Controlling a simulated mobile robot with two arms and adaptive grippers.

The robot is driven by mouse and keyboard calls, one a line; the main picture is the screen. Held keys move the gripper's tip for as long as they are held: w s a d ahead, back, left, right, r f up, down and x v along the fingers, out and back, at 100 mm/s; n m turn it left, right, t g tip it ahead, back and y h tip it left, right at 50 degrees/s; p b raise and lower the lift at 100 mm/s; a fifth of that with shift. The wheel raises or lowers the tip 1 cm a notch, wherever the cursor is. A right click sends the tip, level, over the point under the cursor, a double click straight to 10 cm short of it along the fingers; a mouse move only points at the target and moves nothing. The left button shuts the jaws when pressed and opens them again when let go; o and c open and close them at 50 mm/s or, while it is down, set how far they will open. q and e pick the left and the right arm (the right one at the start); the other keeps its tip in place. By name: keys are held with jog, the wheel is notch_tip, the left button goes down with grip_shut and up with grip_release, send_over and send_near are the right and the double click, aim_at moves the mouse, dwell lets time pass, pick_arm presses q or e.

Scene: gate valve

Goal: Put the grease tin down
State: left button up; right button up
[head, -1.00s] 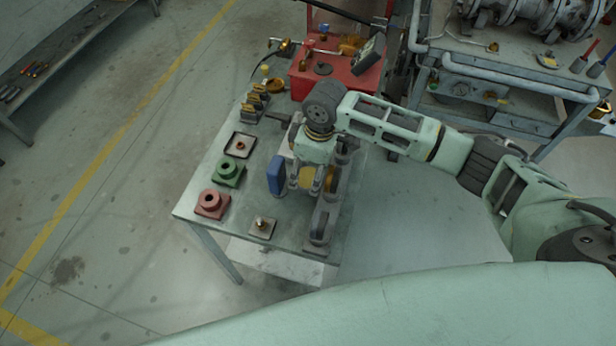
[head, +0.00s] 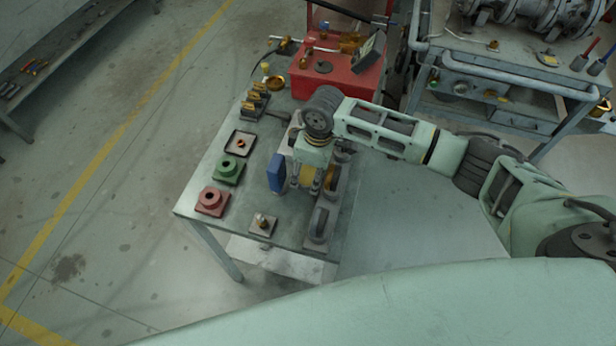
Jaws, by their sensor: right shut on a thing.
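My right gripper (head: 306,184) points down over the right half of the grey table (head: 200,192). It is shut on a yellow-gold round thing, which looks like the grease tin (head: 307,176); it shows only partly between the fingers and under the wrist. I cannot tell whether the tin touches the table top. A blue block (head: 277,173) stands just left of the fingers. My left gripper is not in view.
A red base (head: 211,202), a green base (head: 229,170) and a small tray (head: 240,143) line the table's left side. A square plate (head: 262,225) lies near the front. Grey holders (head: 319,224) stand close on the right. A red box (head: 335,78) is at the back.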

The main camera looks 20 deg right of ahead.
aim_at(309, 175)
jog(key=shift+c, duration=1.1)
jog(key=shift+w+r, duration=0.1)
jog(key=shift+r, duration=0.6)
notch_tip(309, 175, up, 17)
jog(key=b, duration=0.2)
jog(key=s+d+r+m+h, duration=0.1)
jog(key=s+d+r+m, duration=0.15)
jog(key=s+m, duration=0.3)
jog(key=s+d+r+m, duration=0.1)
jog(key=s+r+m, duration=0.25)
jog(key=m, duration=0.25)
jog(key=s+f, duration=0.5)
jog(key=shift+d+t, duration=0.15)
jog(key=shift+t, duration=0.15)
jog(key=shift+s+f, duration=0.1)
